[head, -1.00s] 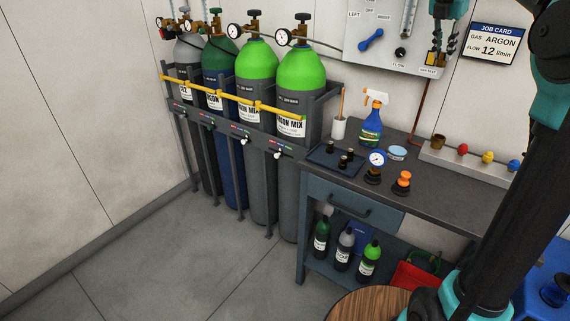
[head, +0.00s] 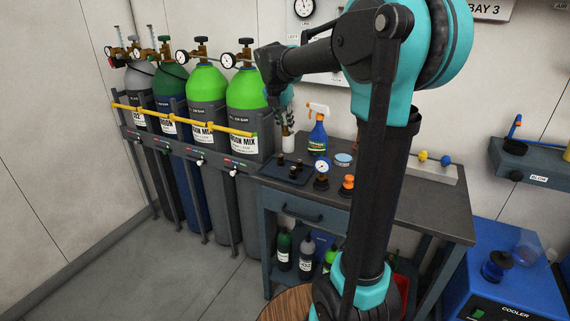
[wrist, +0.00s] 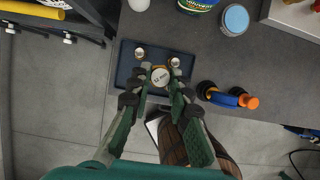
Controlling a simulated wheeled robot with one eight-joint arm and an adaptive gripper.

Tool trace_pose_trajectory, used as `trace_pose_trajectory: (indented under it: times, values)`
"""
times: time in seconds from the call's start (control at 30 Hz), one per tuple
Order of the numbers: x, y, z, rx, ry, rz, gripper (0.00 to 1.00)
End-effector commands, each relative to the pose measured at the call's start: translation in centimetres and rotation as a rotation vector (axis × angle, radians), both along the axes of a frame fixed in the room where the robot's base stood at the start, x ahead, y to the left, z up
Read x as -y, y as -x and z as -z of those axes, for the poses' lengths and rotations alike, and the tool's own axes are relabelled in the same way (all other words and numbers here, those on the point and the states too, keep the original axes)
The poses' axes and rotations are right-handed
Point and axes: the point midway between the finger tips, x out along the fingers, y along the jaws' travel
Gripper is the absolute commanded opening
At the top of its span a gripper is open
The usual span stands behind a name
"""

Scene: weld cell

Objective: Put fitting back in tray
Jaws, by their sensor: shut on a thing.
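My gripper (wrist: 158,90) is shut on a round fitting (wrist: 160,75) with a pale, marked top face in the wrist view. Below it lies the dark blue tray (wrist: 124,70), with two other fittings (wrist: 140,53) (wrist: 175,62) at its far side. In the head view my gripper (head: 287,122) hangs above the tray (head: 268,168), pointing down, clearly apart from it. Several small dark fittings (head: 298,164) stand upright in the tray there. The held fitting is hard to make out in the head view. My fingers hide the tray's near part in the wrist view.
Behind are a spray bottle (head: 318,135), a white cup (head: 288,143) and a round tin (head: 343,160). Gas cylinders (head: 247,95) stand left. The bench's right front (head: 430,215) is clear.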

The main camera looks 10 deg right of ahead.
Motion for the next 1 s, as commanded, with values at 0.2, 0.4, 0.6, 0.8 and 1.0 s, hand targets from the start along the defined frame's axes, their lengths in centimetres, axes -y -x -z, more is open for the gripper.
trace_pose_trajectory:
  times: [0.2, 0.4, 0.6, 0.8, 1.0]
  values:
    - [0.0, -0.1, 5.5, 0.0, 0.0, 0.0, 0.0]
    - [0.0, 0.0, 9.6, 0.0, 0.0, 0.0, 0.0]
    - [0.0, 0.0, 11.3, 0.0, 0.0, 0.0, 0.0]
    - [0.0, 0.0, 13.8, 0.0, 0.0, 0.0, 0.0]
    - [0.0, 0.0, 15.1, 0.0, 0.0, 0.0, 0.0]
